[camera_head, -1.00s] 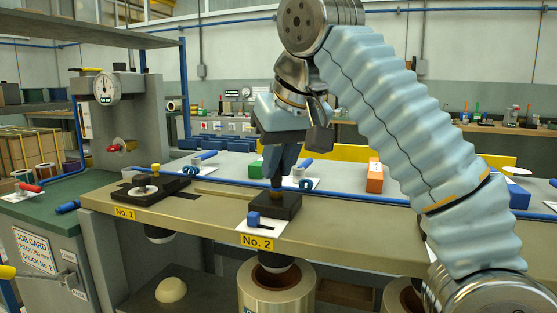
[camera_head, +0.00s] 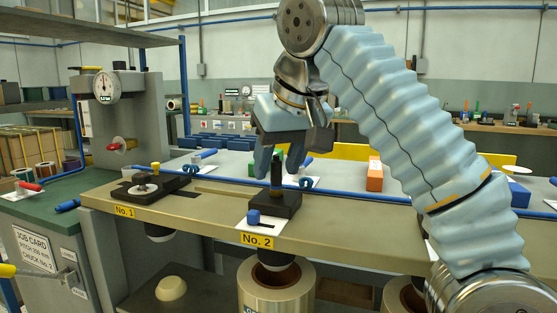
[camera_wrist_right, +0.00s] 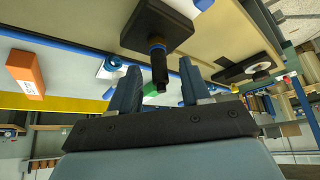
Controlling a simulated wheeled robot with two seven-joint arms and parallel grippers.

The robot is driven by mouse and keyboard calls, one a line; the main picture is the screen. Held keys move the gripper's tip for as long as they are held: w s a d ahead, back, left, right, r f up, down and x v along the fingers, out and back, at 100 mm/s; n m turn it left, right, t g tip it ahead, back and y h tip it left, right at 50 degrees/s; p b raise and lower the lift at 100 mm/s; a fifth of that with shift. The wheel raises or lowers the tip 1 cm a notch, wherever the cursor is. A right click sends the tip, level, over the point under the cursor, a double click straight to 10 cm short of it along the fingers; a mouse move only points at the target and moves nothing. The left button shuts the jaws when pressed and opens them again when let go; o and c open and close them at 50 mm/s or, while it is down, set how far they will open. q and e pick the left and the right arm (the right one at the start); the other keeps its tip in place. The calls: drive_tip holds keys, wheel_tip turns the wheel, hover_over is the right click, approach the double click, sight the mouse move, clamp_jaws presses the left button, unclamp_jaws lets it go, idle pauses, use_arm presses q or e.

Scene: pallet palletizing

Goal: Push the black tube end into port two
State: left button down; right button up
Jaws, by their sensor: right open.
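The black tube end (camera_head: 277,168) stands upright in the black block of port two (camera_head: 288,205), behind the "No. 2" label (camera_head: 257,241). A brownish collar shows at its foot. My right gripper (camera_head: 279,158) is open above the block, with its fingers on either side of the tube's upper part. In the right wrist view, the tube (camera_wrist_right: 159,64) points from the block (camera_wrist_right: 170,30) toward the gap between the open fingers (camera_wrist_right: 160,68). Clear space shows beside the tube there. My left gripper is not in view.
The "No. 1" port block (camera_head: 150,186) sits left on the same bench (camera_head: 190,208). An orange box (camera_head: 375,176) and a blue pipe (camera_head: 340,194) are behind. A gauge (camera_head: 104,88) stands at the left.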

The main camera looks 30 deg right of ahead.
drive_tip(key=p+v, duration=0.4)
drive_tip(key=v, duration=0.3)
drive_tip(key=shift+s+r, duration=0.15)
drive_tip(key=shift+r, duration=0.05)
